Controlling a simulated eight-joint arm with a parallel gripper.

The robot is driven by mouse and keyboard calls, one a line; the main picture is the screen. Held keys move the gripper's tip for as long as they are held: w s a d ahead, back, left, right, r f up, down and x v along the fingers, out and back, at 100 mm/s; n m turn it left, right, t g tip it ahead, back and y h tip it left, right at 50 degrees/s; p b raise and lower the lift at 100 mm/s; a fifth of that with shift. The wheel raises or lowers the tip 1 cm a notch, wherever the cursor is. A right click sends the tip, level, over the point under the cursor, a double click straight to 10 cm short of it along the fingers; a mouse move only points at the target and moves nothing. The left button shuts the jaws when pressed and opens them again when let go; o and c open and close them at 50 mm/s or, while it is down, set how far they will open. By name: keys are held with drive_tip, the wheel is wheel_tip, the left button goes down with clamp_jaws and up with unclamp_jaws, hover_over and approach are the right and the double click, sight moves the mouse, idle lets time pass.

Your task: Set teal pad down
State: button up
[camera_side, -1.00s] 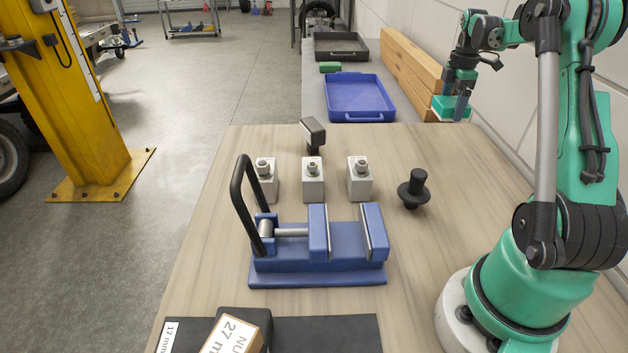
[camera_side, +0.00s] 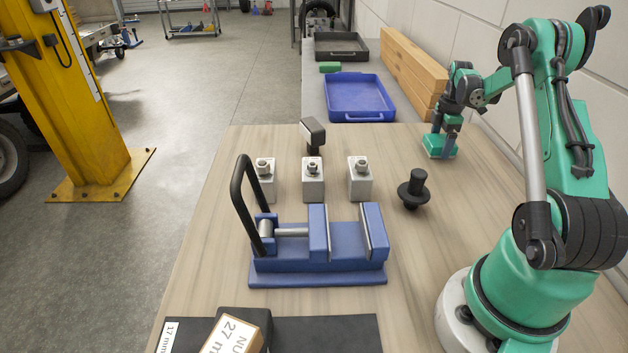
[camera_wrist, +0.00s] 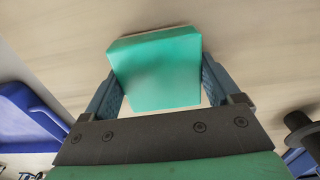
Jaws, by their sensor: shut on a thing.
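The teal pad (camera_side: 439,146) is a flat block at the back right of the wooden table in the side view. My gripper (camera_side: 447,136) is shut on it, pointing down, with a finger on either side. The pad is at or very near the table surface; I cannot tell whether it touches. In the wrist view the pad (camera_wrist: 158,70) sits between the two fingers of my gripper (camera_wrist: 160,88), with pale wood behind it.
A black knobbed part (camera_side: 414,188) stands in front of the pad. A blue vise (camera_side: 318,262) and several grey blocks are left. Table around the pad is clear.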

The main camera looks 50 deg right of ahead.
sight(441, 140)
drive_tip(key=o, duration=1.2)
drive_tip(key=shift+r, duration=0.1)
wheel_tip(441, 140, up, 11)
drive_tip(key=w+a+r+m+t+h, duration=0.1)
drive_tip(key=w+a+r, duration=0.1)
drive_tip(key=a, duration=0.2)
drive_tip(key=w+a+r+m, duration=0.1)
drive_tip(key=w+a+r, duration=0.1)
drive_tip(key=w+a, duration=0.15)
drive_tip(key=s+a+m+t, duration=0.1)
drive_tip(key=a+m+t, duration=0.1)
drive_tip(key=a, duration=0.7)
drive_tip(key=s+a+f+m+t, duration=0.1)
drive_tip(key=a+m+t, duration=0.1)
drive_tip(key=a, duration=0.7)
drive_tip(key=s+a+m+t+y, duration=0.1)
drive_tip(key=s+a+m+t, duration=0.1)
drive_tip(key=a, duration=0.7)
drive_tip(key=shift+a+f+m, duration=0.35)
drive_tip(key=shift+f+m, duration=0.05)
drive_tip(key=shift+m, duration=0.1)
